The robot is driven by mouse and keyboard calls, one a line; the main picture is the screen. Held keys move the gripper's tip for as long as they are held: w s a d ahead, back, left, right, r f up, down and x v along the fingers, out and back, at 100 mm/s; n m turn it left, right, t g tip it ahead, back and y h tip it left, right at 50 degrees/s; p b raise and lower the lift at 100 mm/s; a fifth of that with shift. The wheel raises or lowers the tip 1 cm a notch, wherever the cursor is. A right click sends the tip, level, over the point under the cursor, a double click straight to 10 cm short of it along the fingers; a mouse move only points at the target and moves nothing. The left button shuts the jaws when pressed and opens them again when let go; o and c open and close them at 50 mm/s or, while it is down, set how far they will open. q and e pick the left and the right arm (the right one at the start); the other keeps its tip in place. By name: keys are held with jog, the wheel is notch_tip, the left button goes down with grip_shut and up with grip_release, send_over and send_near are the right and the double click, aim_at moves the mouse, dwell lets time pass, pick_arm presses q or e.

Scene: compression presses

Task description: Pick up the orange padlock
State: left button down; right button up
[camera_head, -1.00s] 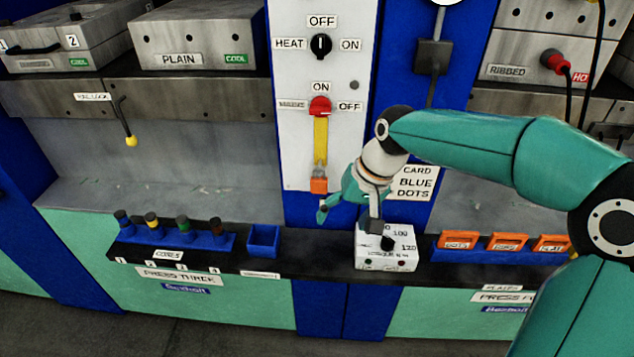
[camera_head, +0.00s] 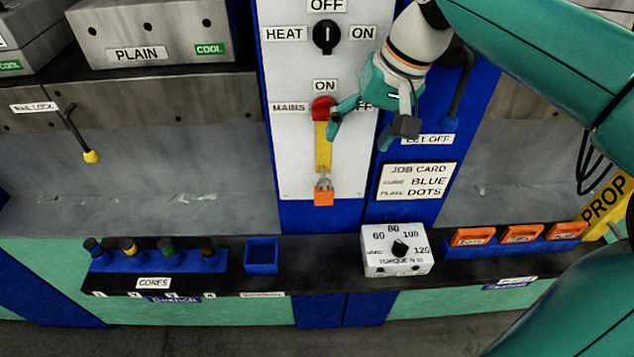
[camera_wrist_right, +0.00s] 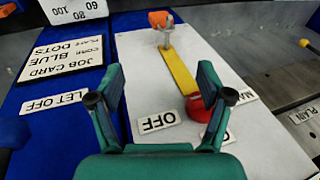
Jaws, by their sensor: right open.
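The orange padlock (camera_head: 323,196) hangs by its grey shackle at the lower end of a yellow strip (camera_head: 322,150), on the white switch panel. In the right wrist view the padlock (camera_wrist_right: 160,19) is at the top, beyond the fingertips. My right gripper (camera_head: 365,133) is open and empty in front of the panel, above and to the right of the padlock, beside the red mains knob (camera_head: 323,108). In the wrist view its fingers (camera_wrist_right: 158,90) stand wide apart, with the red knob by one finger. My left gripper is not in view.
A job card (camera_head: 418,181) sits right of the padlock. Below are a torque box (camera_head: 397,262), an empty blue bin (camera_head: 261,256), a rack of cores (camera_head: 158,261) and orange plates (camera_head: 520,234) on the ledge. The panel around the padlock is clear.

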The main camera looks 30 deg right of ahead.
aim_at(329, 185)
jog(key=x, duration=1)
jog(key=shift+s+d+f+b, duration=0.15)
jog(key=shift+s+f+b, duration=0.1)
jog(key=shift+f+b, duration=0.15)
jog(key=shift+a+x, duration=0.15)
jog(key=shift+x, duration=1.2)
jog(key=shift+a+x, duration=0.15)
jog(key=shift+x, duration=1.2)
jog(key=shift+w+r, duration=0.1)
jog(key=c, duration=1.4)
